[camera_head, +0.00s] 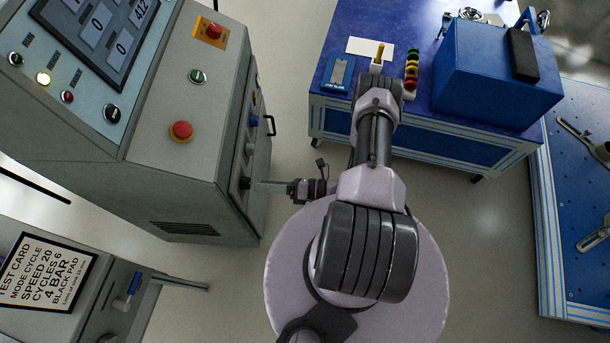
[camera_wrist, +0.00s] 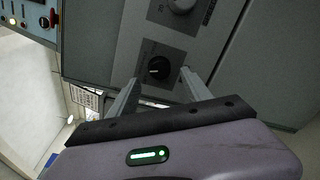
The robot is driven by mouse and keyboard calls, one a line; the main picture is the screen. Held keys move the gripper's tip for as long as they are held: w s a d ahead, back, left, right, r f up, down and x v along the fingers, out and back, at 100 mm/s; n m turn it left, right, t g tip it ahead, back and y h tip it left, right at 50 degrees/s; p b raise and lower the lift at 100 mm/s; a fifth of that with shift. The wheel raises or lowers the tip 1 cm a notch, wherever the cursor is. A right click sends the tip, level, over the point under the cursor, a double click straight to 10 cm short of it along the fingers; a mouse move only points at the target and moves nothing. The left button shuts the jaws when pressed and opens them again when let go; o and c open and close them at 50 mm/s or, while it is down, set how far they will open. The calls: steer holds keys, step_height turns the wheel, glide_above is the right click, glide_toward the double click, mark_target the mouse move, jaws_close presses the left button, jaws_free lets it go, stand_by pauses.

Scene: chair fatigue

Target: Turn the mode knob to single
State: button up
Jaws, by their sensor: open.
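In the wrist view, a black rotary knob (camera_wrist: 159,67) with a light pointer mark sits on a dark square plate on the grey cabinet. Its labels are too small to read, so I cannot tell its setting or confirm that it is the mode knob. My gripper (camera_wrist: 160,77) is open, with one finger on either side of the knob's front; contact is not visible. In the head view, my gripper (camera_head: 262,186) is at the cabinet's right side, close to a dark knob (camera_head: 245,183) low on that face.
A larger grey knob (camera_wrist: 181,4) is beside the black one in the wrist view. The cabinet (camera_head: 190,100) has red buttons and a screen. A test card (camera_head: 45,270) reads "MODE CYCLE". A blue bench (camera_head: 400,140) stands behind my arm. Floor between is clear.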

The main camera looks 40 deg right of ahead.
steer(key=p+v, duration=0.2)
steer(key=v, duration=1.1)
steer(key=shift+d, duration=0.25)
steer(key=shift+s+r, duration=0.15)
steer(key=w+d+r+n+g, duration=0.2)
steer(key=r+n+g, duration=0.2)
steer(key=r+n, duration=0.15)
steer(key=w+d+r+n+g, duration=0.1)
steer(key=w+r+n+g, duration=0.25)
steer(key=r, duration=0.25)
steer(key=w+a+r+n+g+h, duration=0.1)
steer(key=a+r+n+g+h, duration=0.15)
steer(key=r+n, duration=0.45)
steer(key=w+a+r+n+g+h, duration=0.2)
steer(key=a+r+n, duration=0.15)
steer(key=r, duration=0.65)
steer(key=s+a+r+n+t+h, duration=0.2)
steer(key=s+a+r+n, duration=0.2)
steer(key=a+r+n, duration=0.2)
steer(key=s+a+r+n+t+h, duration=0.3)
steer(key=a+r+n, duration=0.3)
steer(key=r+n, duration=0.3)
step_height(320, 180, up, 2)
steer(key=shift+s+a+r, duration=0.1)
steer(key=shift+s+a, duration=0.3)
steer(key=shift+s, duration=0.3)
